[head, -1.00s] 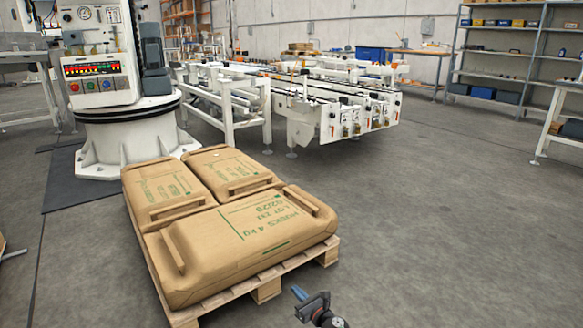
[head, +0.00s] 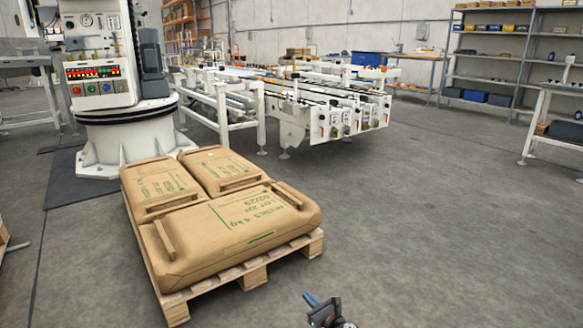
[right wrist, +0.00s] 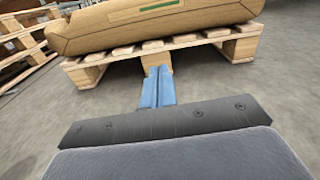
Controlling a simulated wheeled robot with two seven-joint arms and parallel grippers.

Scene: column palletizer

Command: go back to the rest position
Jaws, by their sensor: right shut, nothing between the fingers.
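My right gripper (head: 312,299) shows at the bottom of the head view, in front of the pallet and to the right of its near corner. Its blue fingers (right wrist: 158,87) are together and empty in the right wrist view, pointing toward the pallet and apart from it. The wooden pallet (head: 255,275) carries several brown sacks with handles. The large front sack (head: 240,228) lies across the near side, and two smaller sacks (head: 160,187) (head: 222,168) lie behind it. My left gripper is not in view.
A white palletizer column (head: 120,130) with a control panel stands behind the pallet at left. A white conveyor (head: 300,100) is behind it. Shelves (head: 500,70) and a bench (head: 550,120) stand at the right. Part of another pallet (head: 5,240) shows at the left edge. The floor at right is clear.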

